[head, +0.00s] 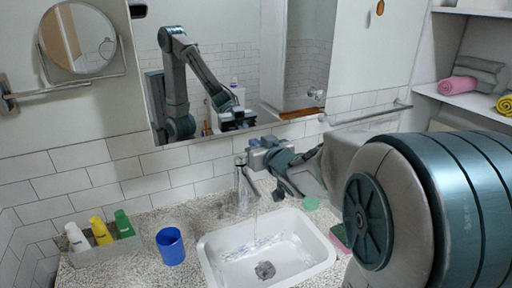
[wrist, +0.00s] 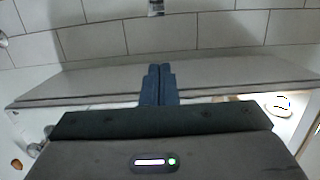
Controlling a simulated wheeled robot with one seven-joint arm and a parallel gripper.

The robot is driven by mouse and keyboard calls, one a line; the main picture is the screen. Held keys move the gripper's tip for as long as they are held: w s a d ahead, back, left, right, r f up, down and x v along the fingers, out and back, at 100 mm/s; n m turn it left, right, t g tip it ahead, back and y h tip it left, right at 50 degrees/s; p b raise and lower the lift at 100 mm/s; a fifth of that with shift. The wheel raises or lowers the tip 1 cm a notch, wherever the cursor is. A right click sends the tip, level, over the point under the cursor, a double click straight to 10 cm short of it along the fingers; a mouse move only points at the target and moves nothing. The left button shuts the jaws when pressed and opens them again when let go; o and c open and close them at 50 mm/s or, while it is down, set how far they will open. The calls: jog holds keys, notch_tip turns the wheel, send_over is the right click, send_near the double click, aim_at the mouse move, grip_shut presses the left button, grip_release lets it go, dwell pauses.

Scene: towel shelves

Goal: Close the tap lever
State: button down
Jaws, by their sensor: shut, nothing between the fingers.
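The chrome tap (head: 241,174) stands at the back of the white sink (head: 212,258) in the head view. A thin stream of water (head: 256,222) seems to run from it into the sink. My gripper (head: 254,157) is at the top of the tap, where the lever would be. It covers that part, so I cannot tell the lever's position or whether I touch it. In the wrist view, my gripper's two blue-grey fingers (wrist: 158,84) are shut together with nothing between them.
A blue cup (head: 170,246) and a tray of bottles (head: 105,254) stand left of the sink. A mirror (head: 240,60) hangs behind the tap. A towel rail (head: 365,114) is on the wall at right. Shelves at far right hold a pink towel (head: 457,85).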

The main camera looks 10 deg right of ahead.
jog(key=x, duration=0.5)
jog(key=shift+w+a+f+p, duration=0.1)
jog(key=shift+w+a+p, duration=0.1)
jog(key=shift+p, duration=0.15)
jog(key=shift+s+d+f, duration=0.15)
jog(key=shift+s+f, duration=0.3)
jog(key=shift+f, duration=0.4)
jog(key=shift+s+d+f, duration=0.15)
jog(key=shift+s+f, duration=0.35)
jog(key=shift+f, duration=0.4)
jog(key=f+t+b, duration=0.1)
jog(key=b, duration=0.4)
jog(key=s+f+t+b, duration=0.1)
jog(key=b, duration=0.4)
jog(key=s+f+t+b, duration=0.1)
jog(key=b, duration=0.5)
jog(key=shift+d+f+t+y, duration=0.2)
jog(key=shift+f+t+y, duration=0.1)
jog(key=shift+f+y, duration=0.1)
jog(key=shift+f+b, duration=0.1)
jog(key=shift+b, duration=0.7)
jog(key=shift+t, duration=0.3)
jog(key=shift+s+r, duration=0.1)
jog(key=shift+r, duration=0.15)
